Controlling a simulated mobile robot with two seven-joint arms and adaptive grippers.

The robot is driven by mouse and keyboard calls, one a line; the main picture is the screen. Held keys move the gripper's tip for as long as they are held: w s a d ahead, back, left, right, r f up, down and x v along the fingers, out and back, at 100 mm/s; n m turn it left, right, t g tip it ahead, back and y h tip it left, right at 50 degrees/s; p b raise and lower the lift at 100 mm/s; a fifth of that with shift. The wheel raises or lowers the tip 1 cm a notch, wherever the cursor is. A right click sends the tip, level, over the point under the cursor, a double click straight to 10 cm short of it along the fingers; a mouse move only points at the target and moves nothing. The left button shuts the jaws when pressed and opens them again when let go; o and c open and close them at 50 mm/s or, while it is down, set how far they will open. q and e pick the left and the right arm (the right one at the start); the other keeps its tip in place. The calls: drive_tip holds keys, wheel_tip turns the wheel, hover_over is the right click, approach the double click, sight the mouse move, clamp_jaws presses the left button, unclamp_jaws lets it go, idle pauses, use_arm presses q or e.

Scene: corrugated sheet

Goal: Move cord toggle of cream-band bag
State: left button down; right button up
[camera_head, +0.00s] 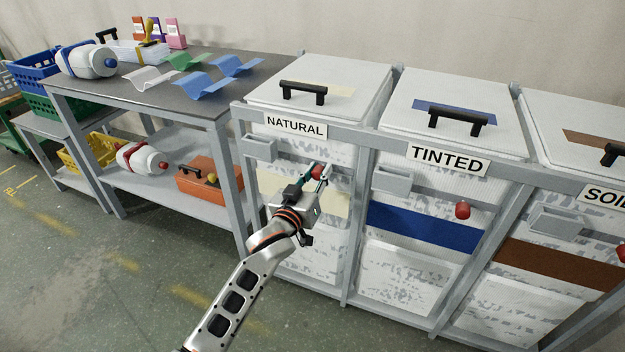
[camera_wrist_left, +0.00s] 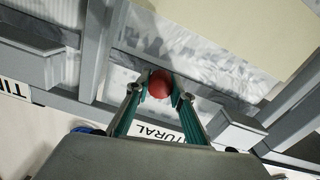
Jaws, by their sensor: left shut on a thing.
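The cream-band bag (camera_head: 331,205) hangs in the bay labelled NATURAL, at the left of the row of bins. Its cream band also fills the top of the left wrist view (camera_wrist_left: 240,30). The red cord toggle (camera_head: 317,172) is at the front of that bag, above the band. My left gripper (camera_head: 318,178) is at the toggle, and in the left wrist view its two teal fingers (camera_wrist_left: 160,98) are shut on the red toggle (camera_wrist_left: 160,84), one on each side. My right gripper is in neither view.
The TINTED bay beside it has a blue-band bag (camera_head: 420,228) with its own red toggle (camera_head: 463,210). A brown-band bag (camera_head: 555,264) hangs farther right. Small grey boxes (camera_head: 394,180) stick out from the frame. A bench (camera_head: 215,95) with sheets and a jug stands left.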

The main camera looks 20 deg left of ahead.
use_arm(q)
drive_tip(key=shift+w+r, duration=0.1)
drive_tip(key=c, duration=2)
unclamp_jaws()
drive_tip(key=shift+o, duration=1.4)
drive_tip(key=shift+w, duration=0.1)
